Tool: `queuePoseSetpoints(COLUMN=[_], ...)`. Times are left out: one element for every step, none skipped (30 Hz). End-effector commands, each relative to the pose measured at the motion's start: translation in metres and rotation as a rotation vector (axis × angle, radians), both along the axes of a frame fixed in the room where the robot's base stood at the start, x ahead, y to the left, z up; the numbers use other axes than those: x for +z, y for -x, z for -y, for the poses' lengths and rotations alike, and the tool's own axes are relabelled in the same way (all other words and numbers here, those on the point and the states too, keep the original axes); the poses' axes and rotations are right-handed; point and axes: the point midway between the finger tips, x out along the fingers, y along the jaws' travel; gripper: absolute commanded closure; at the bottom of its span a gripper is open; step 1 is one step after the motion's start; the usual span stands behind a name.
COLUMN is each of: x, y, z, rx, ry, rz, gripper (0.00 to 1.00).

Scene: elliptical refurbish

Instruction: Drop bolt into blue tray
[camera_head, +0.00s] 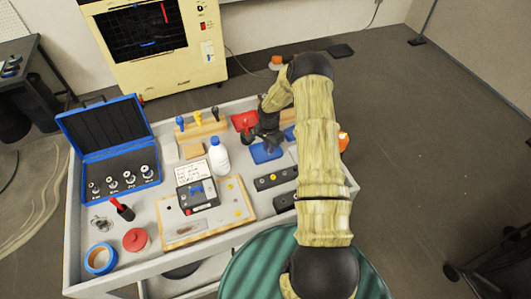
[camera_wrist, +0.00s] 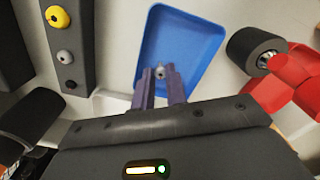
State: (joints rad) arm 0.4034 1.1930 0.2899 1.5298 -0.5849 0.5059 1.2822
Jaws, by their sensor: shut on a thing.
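The blue tray (camera_head: 266,152) lies on the cart top, right of the white bottle, and is partly covered by my gripper in the head view. In the wrist view the blue tray (camera_wrist: 195,35) sits just beyond my fingers and fills the upper middle. My gripper (camera_wrist: 160,74) is shut on a small grey metal bolt (camera_wrist: 160,72), held at the fingertips. In the picture the bolt overlaps the lower left part of the tray; its height above the tray cannot be told. In the head view my gripper (camera_head: 265,135) hides the bolt.
A dark block with knobs (camera_head: 276,178) lies in front of the tray. A white bottle (camera_head: 218,155), a wooden board (camera_head: 236,200) and an open blue case (camera_head: 110,140) stand left.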

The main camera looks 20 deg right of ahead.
Motion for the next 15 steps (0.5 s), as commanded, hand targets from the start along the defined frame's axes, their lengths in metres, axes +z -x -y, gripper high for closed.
queuePoseSetpoints(x=[0.0002,0.0003,0.0003,0.0003,0.0003,0.0003,0.0003,0.0004,0.0004,0.0004,0.0004,0.0004,0.0005,0.0007,0.0015], y=[-0.0001,0.0000,-0.0001,-0.0001,-0.0001,-0.0001,-0.0001,-0.0001,-0.0001,-0.0001,-0.0001,-0.0001,-0.0001,-0.0001,-0.0003], z=[0.0000,0.0000,0.0000,0.0000,-0.0001,0.0000,0.0000,-0.0001,-0.0001,-0.0001,-0.0001,-0.0001,-0.0001,0.0000,0.0001], rx=[0.000,0.000,0.000,0.000,0.000,0.000,0.000,0.000,0.000,0.000,0.000,0.000,0.000,0.000,0.000], ry=[0.000,0.000,0.000,0.000,0.000,0.000,0.000,0.000,0.000,0.000,0.000,0.000,0.000,0.000,0.001], rz=[0.000,0.000,0.000,0.000,0.000,0.000,0.000,0.000,0.000,0.000,0.000,0.000,0.000,0.000,0.000], gripper=[1.00,0.82,0.74,0.69,0.63,0.61,0.61,0.61,0.61,0.61,0.61,0.61,0.61,0.61,0.61])
